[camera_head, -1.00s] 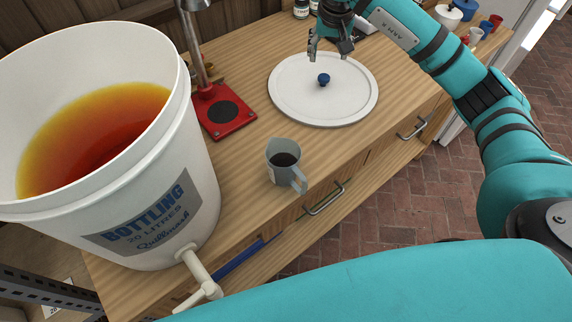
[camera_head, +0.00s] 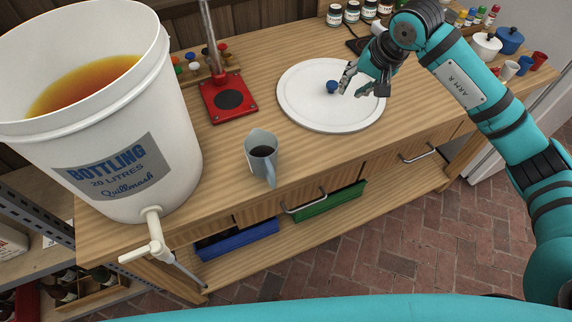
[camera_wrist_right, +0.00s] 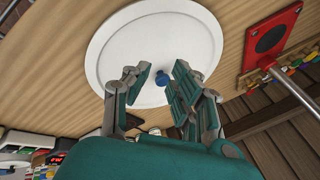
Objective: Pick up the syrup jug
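The syrup jug (camera_head: 262,156) is a small grey jug with dark liquid inside. It stands upright on the wooden bench, right of the white bottling bucket (camera_head: 110,150), with its handle toward the front. The jug is not in the right wrist view. My left gripper is not in view.
A red-based bottle capper (camera_head: 228,98) stands behind the jug, with a cap rack (camera_head: 190,68) beside it. The bucket's tap (camera_head: 150,240) sticks out in front. Jars (camera_head: 352,14) line the back. Bench around the jug is clear.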

